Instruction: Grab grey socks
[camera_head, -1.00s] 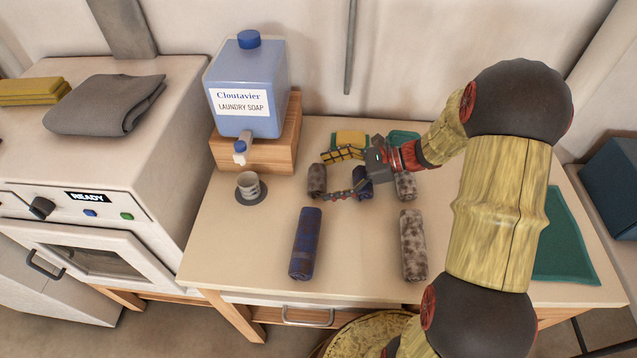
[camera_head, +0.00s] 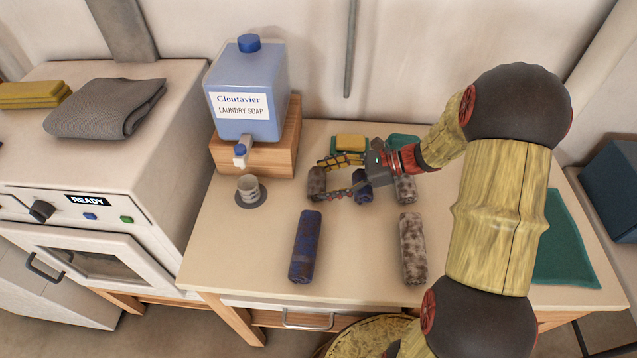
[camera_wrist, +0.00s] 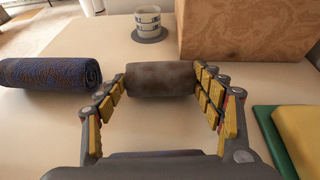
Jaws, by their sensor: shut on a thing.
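A rolled pair of grey-brown socks (camera_head: 317,184) lies on the table in front of the wooden soap stand. My gripper (camera_head: 324,180) reaches it from the right, with its fingers closed against both ends of the roll. In the wrist view the grey roll (camera_wrist: 160,78) sits between the two fingertips and appears to rest on the table. Two more mottled grey rolls are on the table, one (camera_head: 405,190) beneath my wrist and one (camera_head: 412,247) nearer the front.
A cup (camera_head: 248,188) stands on a coaster by the wooden stand (camera_head: 285,150) with the soap jug (camera_head: 248,95).

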